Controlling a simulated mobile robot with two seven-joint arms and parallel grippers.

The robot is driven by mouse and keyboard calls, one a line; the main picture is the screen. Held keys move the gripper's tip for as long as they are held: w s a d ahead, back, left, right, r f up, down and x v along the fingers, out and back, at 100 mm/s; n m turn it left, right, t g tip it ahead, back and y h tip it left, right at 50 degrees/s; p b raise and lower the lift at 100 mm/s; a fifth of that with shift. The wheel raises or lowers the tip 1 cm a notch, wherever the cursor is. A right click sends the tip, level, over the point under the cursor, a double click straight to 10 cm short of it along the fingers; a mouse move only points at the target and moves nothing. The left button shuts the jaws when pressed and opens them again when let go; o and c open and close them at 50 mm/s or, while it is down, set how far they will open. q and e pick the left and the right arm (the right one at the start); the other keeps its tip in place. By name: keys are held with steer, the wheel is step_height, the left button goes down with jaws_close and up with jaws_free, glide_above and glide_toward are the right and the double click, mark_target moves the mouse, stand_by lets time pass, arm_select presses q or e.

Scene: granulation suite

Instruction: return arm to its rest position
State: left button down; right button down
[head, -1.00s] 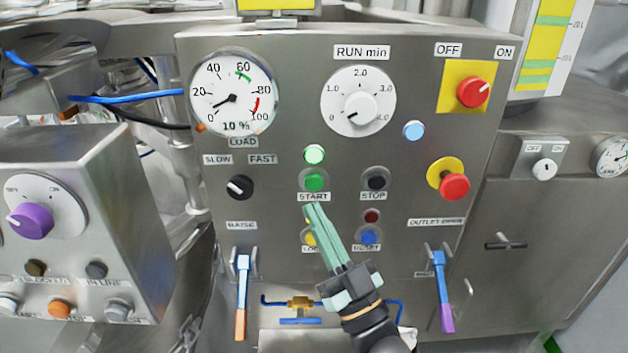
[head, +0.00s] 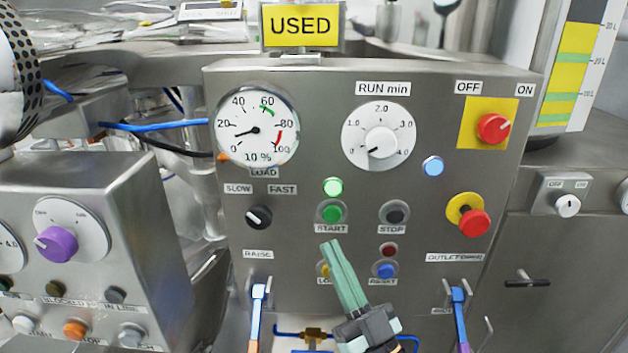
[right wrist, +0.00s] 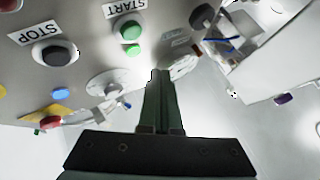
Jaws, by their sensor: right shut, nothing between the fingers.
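My right gripper (head: 333,250) is in front of the steel control panel (head: 300,225), with its green fingers together and empty. Its tips show just below the green START button (head: 331,213), and the fingers partly cover the yellow button (head: 323,269). The green lamp (head: 333,187) above START is lit. In the right wrist view the shut fingers (right wrist: 160,75) point toward the panel, with the green START button (right wrist: 131,31) up and to the left. I cannot tell the gap between tips and panel. My left gripper is not in view.
The STOP button (head: 394,213), a red knob (head: 494,128), a red mushroom button (head: 473,221) and two levers (head: 258,300) (head: 459,305) stick out of the panel. A second control box (head: 90,235) stands at the left. A yellow USED sign (head: 300,25) stands on top.

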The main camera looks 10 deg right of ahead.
step_height(320, 180, down, 20)
steer(key=s+d+m+g+h, duration=0.1)
steer(key=g+h, duration=0.2)
steer(key=g, duration=0.4)
steer(key=s+d+f+g, duration=0.1)
steer(key=s+f+g, duration=0.3)
steer(key=s+f, duration=0.3)
steer(key=s+d+f+g+h, duration=0.1)
steer(key=s+f+g, duration=0.3)
steer(key=f, duration=0.9)
steer(key=s, duration=0.3)
steer(key=shift+d+f, duration=0.3)
steer(key=shift+d, duration=0.05)
